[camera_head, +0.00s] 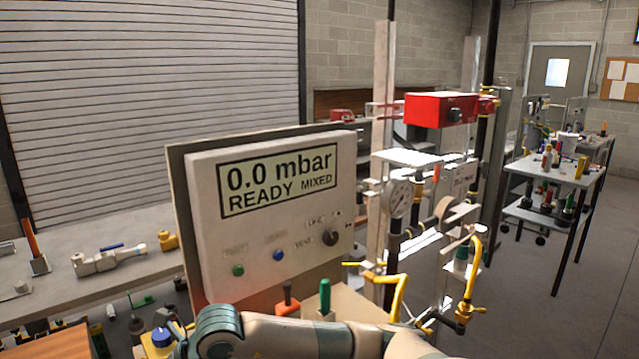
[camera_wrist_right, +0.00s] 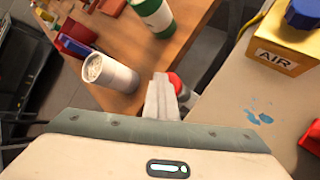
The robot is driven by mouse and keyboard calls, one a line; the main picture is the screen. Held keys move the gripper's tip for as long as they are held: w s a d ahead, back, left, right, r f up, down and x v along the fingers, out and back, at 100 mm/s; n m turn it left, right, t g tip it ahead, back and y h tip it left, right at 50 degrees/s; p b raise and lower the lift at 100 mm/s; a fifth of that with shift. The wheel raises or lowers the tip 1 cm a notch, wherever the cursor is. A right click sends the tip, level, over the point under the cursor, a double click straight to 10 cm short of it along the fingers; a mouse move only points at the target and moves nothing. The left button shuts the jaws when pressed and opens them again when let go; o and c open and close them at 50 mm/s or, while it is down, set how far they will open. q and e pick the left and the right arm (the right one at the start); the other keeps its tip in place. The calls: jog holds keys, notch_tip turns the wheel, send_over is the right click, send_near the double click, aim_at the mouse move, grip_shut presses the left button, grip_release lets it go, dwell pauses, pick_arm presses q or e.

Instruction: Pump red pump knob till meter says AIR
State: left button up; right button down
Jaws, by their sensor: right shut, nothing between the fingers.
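The meter panel (camera_head: 275,205) faces me in the head view and reads "0.0 mbar READY MIXED". A red knob (camera_head: 287,302) stands on a beige plate below it, left of a green handle (camera_head: 325,298). In the right wrist view my right gripper (camera_wrist_right: 161,85) is shut and empty. A rounded red part (camera_wrist_right: 177,84) shows just beside its fingertips, partly hidden; I cannot tell whether they touch. Another red part (camera_wrist_right: 311,137) is cut off at the right edge. I cannot tell which red part is the pump knob. My left gripper is not in view.
A yellow box labelled AIR (camera_wrist_right: 278,52) with a blue cap (camera_wrist_right: 305,14) sits on the beige plate. A white cup (camera_wrist_right: 108,73) and a green-and-white bottle (camera_wrist_right: 155,16) stand on the wooden surface. A gauge (camera_head: 399,197) and yellow pipes (camera_head: 470,265) stand right of the panel.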

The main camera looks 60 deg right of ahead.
jog(key=shift+s+d+f, duration=0.1)
jog(key=shift+s+f, duration=0.1)
jog(key=shift+f, duration=0.25)
jog(key=shift+w+a+r, duration=0.2)
jog(key=shift+w+r, duration=0.15)
jog(key=shift+r, duration=0.3)
jog(key=shift+w+a+r+p, duration=0.1)
jog(key=shift+w+r+p, duration=0.05)
jog(key=shift+r+p, duration=1.85)
jog(key=shift+r, duration=1.1)
jog(key=shift+r, duration=0.15)
dwell(0.3)
